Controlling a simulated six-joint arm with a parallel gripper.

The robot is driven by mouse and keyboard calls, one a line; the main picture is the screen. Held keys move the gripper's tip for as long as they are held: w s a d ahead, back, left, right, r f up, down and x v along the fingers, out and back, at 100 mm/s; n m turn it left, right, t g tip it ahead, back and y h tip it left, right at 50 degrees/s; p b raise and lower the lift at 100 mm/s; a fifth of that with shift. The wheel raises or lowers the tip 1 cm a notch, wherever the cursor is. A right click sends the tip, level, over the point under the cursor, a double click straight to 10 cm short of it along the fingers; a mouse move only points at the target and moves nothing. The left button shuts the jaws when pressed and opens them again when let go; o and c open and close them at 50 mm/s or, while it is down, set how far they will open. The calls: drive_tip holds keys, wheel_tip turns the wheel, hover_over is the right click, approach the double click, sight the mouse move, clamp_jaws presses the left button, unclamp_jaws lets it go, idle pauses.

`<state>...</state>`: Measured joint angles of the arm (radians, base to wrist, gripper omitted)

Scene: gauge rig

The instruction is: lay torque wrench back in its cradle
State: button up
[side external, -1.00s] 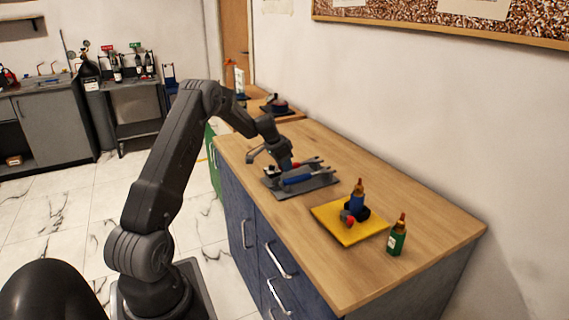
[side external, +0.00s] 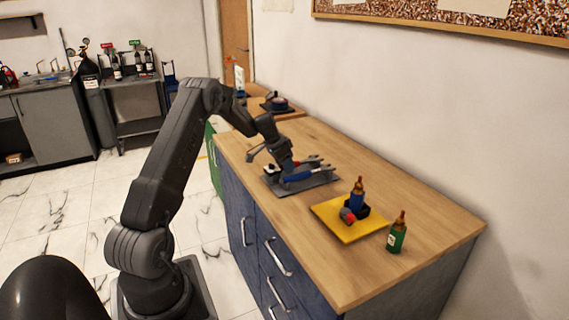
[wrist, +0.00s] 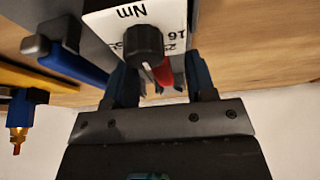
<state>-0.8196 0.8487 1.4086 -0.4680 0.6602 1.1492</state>
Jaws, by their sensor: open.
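A blue-handled tool, which looks like the torque wrench (side external: 299,177), lies along the grey cradle base (side external: 322,184) on the wooden worktop. In the wrist view a blue bar with a black end (wrist: 80,66) shows to the left; I cannot tell whether it is the same handle. My gripper (side external: 287,172) is low over the left part of the cradle, close to the tool. Its open fingers (wrist: 162,88) show in the wrist view, with a red piece (wrist: 163,72) and a black knob on a white "Nm" plate (wrist: 112,20) beyond them. The tool's seating is partly hidden.
A yellow mat (side external: 335,226) to the right of the cradle bears a blue bottle (side external: 357,193) and small black and red parts. A green bottle (side external: 397,238) stands beside it. The worktop (side external: 420,205) behind and in front is mostly clear. A wall closes the far side.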

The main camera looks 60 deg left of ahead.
drive_tip(key=shift+r, duration=0.1)
drive_tip(key=v, duration=1.3)
drive_tip(key=shift+s+r, duration=0.2)
drive_tip(key=shift+r, duration=0.1)
drive_tip(key=s+d+r, duration=0.1)
drive_tip(key=d+r, duration=0.4)
drive_tip(key=d, duration=0.7)
drive_tip(key=s+d+r, duration=0.1)
drive_tip(key=d+r, duration=0.3)
drive_tip(key=d, duration=0.7)
drive_tip(key=s+d+f+t, duration=0.1)
drive_tip(key=s+d, duration=1.7)
drive_tip(key=shift+s+d, duration=0.15)
drive_tip(key=shift+s, duration=0.25)
drive_tip(key=shift+f, duration=0.15)
